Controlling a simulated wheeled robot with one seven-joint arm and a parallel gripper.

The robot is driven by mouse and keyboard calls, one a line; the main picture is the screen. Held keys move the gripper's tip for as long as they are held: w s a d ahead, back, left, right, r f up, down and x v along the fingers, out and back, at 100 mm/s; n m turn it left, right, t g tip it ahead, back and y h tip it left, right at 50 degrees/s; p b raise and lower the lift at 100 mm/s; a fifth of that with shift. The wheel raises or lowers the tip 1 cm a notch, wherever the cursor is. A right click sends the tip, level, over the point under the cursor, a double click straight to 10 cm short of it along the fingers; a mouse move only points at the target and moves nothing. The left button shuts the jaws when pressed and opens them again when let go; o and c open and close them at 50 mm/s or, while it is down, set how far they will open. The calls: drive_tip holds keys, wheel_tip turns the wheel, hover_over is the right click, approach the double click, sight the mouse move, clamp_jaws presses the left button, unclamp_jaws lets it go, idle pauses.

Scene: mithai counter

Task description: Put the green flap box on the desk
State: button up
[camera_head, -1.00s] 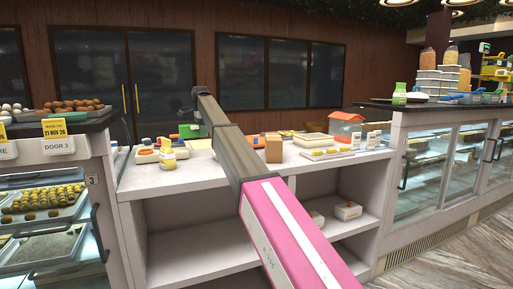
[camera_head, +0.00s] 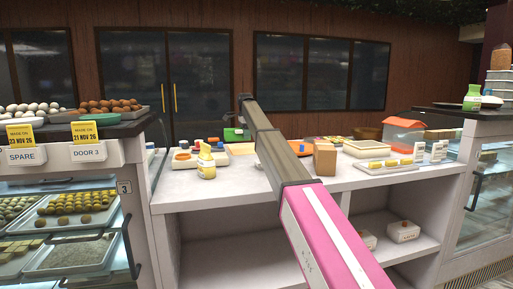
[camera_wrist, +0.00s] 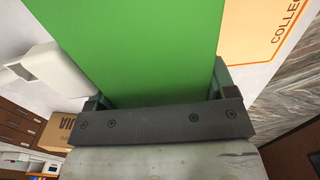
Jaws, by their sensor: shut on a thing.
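The green flap box (camera_wrist: 125,45) fills the middle of the wrist view as a flat, plain green face. My gripper (camera_wrist: 158,88) is shut on it, with a dark finger at each side of the green. The far end of the box runs out of the wrist view. In the head view a small green shape (camera_head: 233,134) shows below the end of my arm, over the back of the white counter; it looks like the same box. My fingers cannot be made out there. I cannot tell whether the box touches a surface, or which surface is the desk.
The white counter (camera_head: 290,190) carries a yellow-labelled bottle (camera_head: 206,165), a brown carton (camera_head: 325,159), an orange-lidded container (camera_head: 402,132) and several trays. Glass display cases flank it. The wrist view shows an orange-bordered sign (camera_wrist: 262,30), a cardboard box (camera_wrist: 62,132) and a white object (camera_wrist: 55,68).

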hover_over(252, 151)
drive_tip(key=f, duration=0.3)
drive_tip(key=shift+w+f, duration=0.2)
drive_tip(key=shift+f, duration=2.1)
drive_tip(key=shift+f, duration=0.1)
drive_tip(key=o, duration=0.9)
drive_tip(key=shift+o, duration=0.2)
wheel_tip(252, 151, up, 12)
drive_tip(key=shift+d, duration=0.1)
